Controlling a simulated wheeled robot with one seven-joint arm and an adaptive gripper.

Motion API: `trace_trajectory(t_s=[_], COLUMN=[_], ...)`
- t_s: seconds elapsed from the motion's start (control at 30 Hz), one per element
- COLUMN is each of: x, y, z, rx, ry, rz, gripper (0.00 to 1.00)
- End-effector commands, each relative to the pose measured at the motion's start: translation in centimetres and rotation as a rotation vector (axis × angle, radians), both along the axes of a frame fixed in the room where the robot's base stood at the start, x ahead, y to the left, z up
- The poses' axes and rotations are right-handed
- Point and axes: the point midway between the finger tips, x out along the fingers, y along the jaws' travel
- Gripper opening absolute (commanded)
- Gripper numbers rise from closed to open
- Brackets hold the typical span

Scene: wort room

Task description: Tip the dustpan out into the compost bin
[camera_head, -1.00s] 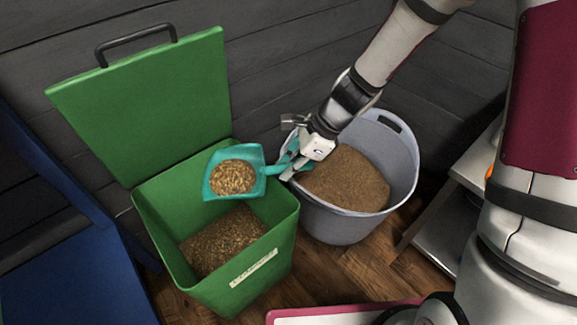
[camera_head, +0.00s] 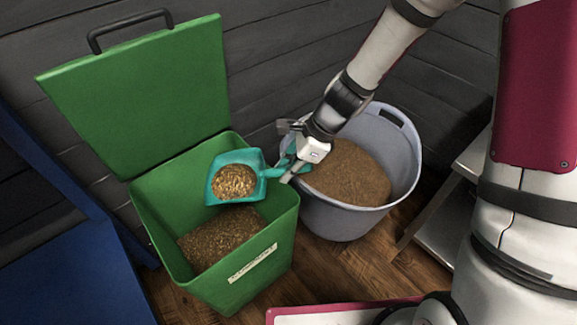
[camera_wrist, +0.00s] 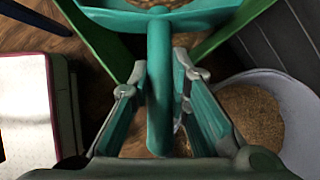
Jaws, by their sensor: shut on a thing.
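The teal dustpan (camera_head: 212,190) holds a heap of brown grain-like bits (camera_head: 235,181) and hangs over the opening of the green compost bin (camera_head: 277,232). The bin's lid (camera_head: 140,95) stands open at the back, and brown material (camera_head: 222,238) lies inside. My gripper (camera_head: 290,172) is shut on the dustpan's handle, above the gap between the bin and the grey tub. In the wrist view the handle (camera_wrist: 160,90) runs between the two fingers, and the pan's near edge shows at the top. The pan looks roughly level, with the heap still in it.
A grey tub (camera_head: 345,222) of brown material stands right of the bin, under my forearm. A blue object (camera_head: 75,275) stands close on the left. A metal shelf (camera_head: 445,235) is at the right. A dark plank wall is behind.

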Motion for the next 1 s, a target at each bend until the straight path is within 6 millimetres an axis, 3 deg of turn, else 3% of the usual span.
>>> trace_trajectory(t_s=[1.0], x=[0.0], y=[1.0], z=[2.8], rx=[-0.128], ry=[0.002], rz=[0.001], gripper=[0.00])
